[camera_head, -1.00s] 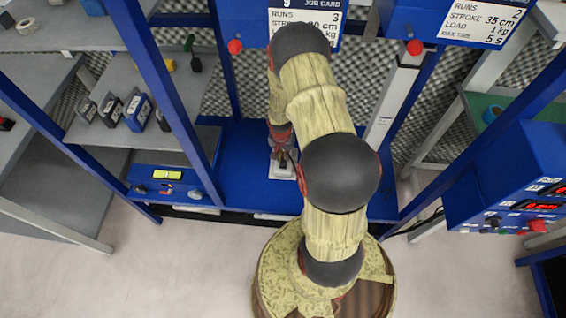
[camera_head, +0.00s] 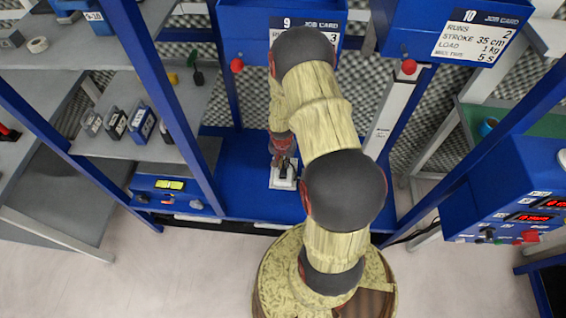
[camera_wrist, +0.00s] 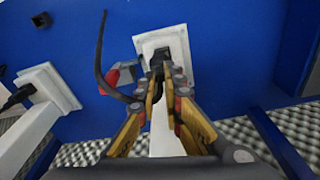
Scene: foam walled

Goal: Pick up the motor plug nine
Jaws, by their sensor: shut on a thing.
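The black motor plug (camera_wrist: 160,58) sits at a white plate (camera_wrist: 143,42) on the blue panel in the wrist view. My gripper (camera_wrist: 163,80) has its fingers closed together on the plug, right at the plate. A black cable (camera_wrist: 98,65) arcs up on the left of the fingers. In the head view my gripper (camera_head: 283,160) is low over the white plate (camera_head: 276,183) on the blue bench, below the job card numbered 9 (camera_head: 330,30). The fingers hide part of the plug, and I cannot tell whether it is still seated.
A second white plate with a black plug (camera_wrist: 18,95) is at the left in the wrist view. In the head view a blue upright (camera_head: 165,95) and shelves with small boxes (camera_head: 140,120) stand left. A blue control box (camera_head: 510,190) stands right. Pale floor is open in front.

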